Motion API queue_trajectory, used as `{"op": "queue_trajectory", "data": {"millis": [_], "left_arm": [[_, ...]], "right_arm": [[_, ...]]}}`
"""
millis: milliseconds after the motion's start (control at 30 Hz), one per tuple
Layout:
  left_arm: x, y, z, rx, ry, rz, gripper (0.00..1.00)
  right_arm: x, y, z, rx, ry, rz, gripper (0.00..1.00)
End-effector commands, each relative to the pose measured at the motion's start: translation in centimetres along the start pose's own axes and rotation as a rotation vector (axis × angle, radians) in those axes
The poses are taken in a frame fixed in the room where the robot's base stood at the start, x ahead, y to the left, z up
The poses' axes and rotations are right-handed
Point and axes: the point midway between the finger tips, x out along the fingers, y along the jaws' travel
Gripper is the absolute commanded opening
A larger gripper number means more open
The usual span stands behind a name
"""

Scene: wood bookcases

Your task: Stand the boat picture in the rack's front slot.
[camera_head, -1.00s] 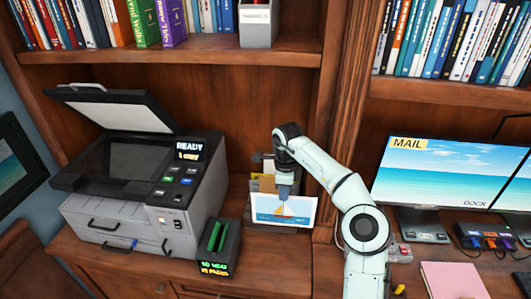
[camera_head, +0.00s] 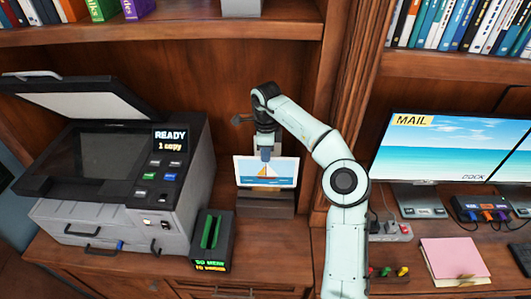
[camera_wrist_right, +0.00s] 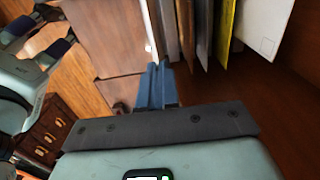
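The boat picture (camera_head: 280,171) is a small white-bordered card with an orange-sailed boat on blue water. It stands roughly upright, facing me, in front of the rack in the head view. My right gripper (camera_head: 266,153) points down and is shut on its top edge. In the right wrist view, the gripper's blue fingers (camera_wrist_right: 157,85) are close together on a thin edge. The rack (camera_head: 266,208) is dark and low; its base shows below the picture. I cannot tell whether the picture's lower edge is inside the front slot.
A yellow folder (camera_wrist_right: 227,30) and a white sheet (camera_wrist_right: 262,25) stand deeper in the rack. The printer (camera_head: 120,170), lid up, and a small dark box (camera_head: 212,238) are to the left. A wooden post (camera_head: 345,90) and monitor (camera_head: 440,150) are to the right.

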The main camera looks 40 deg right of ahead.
Motion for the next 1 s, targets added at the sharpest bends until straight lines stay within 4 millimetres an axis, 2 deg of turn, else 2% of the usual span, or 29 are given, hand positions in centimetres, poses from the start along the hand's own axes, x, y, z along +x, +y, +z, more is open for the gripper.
{"op": "queue_trajectory", "data": {"millis": [133,700,1000], "left_arm": [[0.0,0.0,0.0,0.0,0.0,0.0,0.43],[1.6,-1.2,1.7,-0.007,-0.021,-0.007,0.43],[1.7,-1.2,1.9,-0.007,-0.022,-0.008,0.43]], "right_arm": [[-0.3,0.0,0.1,-0.001,-0.011,0.0,0.0],[4.8,0.0,0.0,0.0,-0.009,0.002,0.0],[5.5,0.0,0.1,0.0,-0.011,0.0,0.0]]}}
